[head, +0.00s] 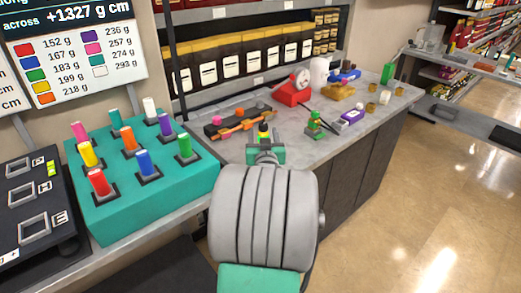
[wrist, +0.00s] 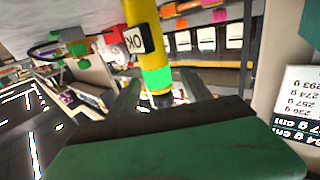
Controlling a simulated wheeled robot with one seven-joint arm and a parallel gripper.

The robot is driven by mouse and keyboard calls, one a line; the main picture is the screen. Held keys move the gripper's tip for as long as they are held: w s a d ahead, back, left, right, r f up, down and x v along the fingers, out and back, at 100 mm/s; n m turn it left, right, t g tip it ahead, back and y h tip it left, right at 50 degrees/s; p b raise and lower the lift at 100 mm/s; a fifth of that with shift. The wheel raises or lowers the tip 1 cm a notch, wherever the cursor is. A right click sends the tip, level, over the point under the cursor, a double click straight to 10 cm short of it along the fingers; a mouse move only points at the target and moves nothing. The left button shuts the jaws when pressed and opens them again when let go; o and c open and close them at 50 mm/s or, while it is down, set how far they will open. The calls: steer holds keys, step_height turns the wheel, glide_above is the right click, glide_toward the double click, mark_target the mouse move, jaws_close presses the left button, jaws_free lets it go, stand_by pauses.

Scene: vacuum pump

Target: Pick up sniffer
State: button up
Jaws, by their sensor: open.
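A yellow upright cylinder (wrist: 143,45), which I take to be the sniffer, has a bright green band and a small dark-framed label reading "OK". It stands between the two fingers of my gripper (wrist: 160,100) in the wrist view. The fingers are apart, one on each side; whether either touches it I cannot tell. In the head view only its small dark, yellow and green top (head: 264,131) shows, just beyond my gripper (head: 264,153). My arm hides much of the area around it.
A teal block (head: 105,212) with several coloured pegs is at left, beside a black panel (head: 30,225). An orange-and-black tool (head: 238,122) lies close behind the gripper. A green stand (head: 315,125) is to the right, with a red gauge (head: 294,90) and a purple box (head: 351,117).

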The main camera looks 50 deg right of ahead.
steer(key=x, duration=0.3)
steer(key=shift+w+d+f, duration=0.2)
steer(key=shift+d, duration=0.15)
steer(key=shift+a, duration=0.1)
jaws_close()
stand_by(0.9)
